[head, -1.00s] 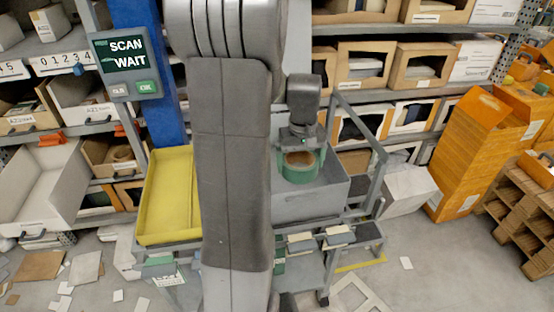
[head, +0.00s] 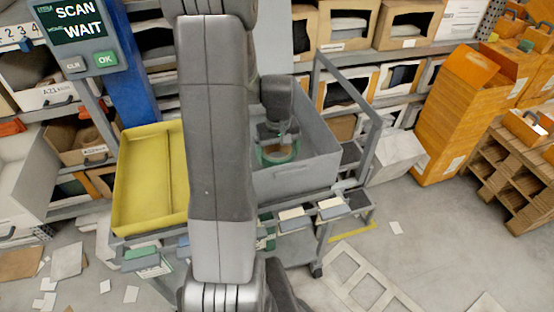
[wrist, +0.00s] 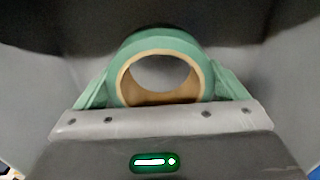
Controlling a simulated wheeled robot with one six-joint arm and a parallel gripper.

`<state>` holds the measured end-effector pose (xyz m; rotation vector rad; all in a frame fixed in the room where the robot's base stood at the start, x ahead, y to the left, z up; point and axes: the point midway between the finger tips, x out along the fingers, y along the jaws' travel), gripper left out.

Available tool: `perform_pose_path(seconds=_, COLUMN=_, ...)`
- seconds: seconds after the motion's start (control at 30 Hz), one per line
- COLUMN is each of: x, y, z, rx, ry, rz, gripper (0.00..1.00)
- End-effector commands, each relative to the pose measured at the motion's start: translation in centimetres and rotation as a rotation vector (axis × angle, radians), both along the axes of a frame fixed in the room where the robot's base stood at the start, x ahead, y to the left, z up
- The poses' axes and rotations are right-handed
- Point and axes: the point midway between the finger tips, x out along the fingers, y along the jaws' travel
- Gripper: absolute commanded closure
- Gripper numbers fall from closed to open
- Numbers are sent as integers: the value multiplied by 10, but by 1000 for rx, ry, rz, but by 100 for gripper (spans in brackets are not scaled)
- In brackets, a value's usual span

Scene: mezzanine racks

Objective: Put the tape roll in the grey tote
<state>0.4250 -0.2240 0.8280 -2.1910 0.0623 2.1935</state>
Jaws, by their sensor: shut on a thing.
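The green tape roll (wrist: 158,45) with a tan core fills the middle of the wrist view, between the green fingers of my gripper (wrist: 165,90). In the head view the tape roll (head: 272,161) is low inside the grey tote (head: 297,180), with the tote's walls around it. My gripper (head: 277,150) is shut on the roll and reaches down into the tote from above. Grey walls also show at both sides in the wrist view. Whether the roll touches the tote floor cannot be told. My arm hides the tote's left part.
A yellow tote (head: 150,190) stands left of the grey one on the same cart. A grey cart frame (head: 372,140) rises at the tote's right. Shelves with boxes (head: 345,25) stand behind. Orange boxes (head: 465,110) are at the right. Paper scraps lie on the floor.

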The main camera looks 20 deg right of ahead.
Motion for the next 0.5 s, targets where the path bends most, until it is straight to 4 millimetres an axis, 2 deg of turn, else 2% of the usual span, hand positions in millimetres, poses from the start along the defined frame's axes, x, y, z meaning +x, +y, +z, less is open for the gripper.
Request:
perform_pose_path(seconds=0.3, x=0, y=0, z=-36, rx=0, ry=1, rz=0, gripper=34)
perform_pose_path(seconds=0.5, x=0, y=0, z=-38, rx=-1, ry=-2, rz=0, gripper=34)
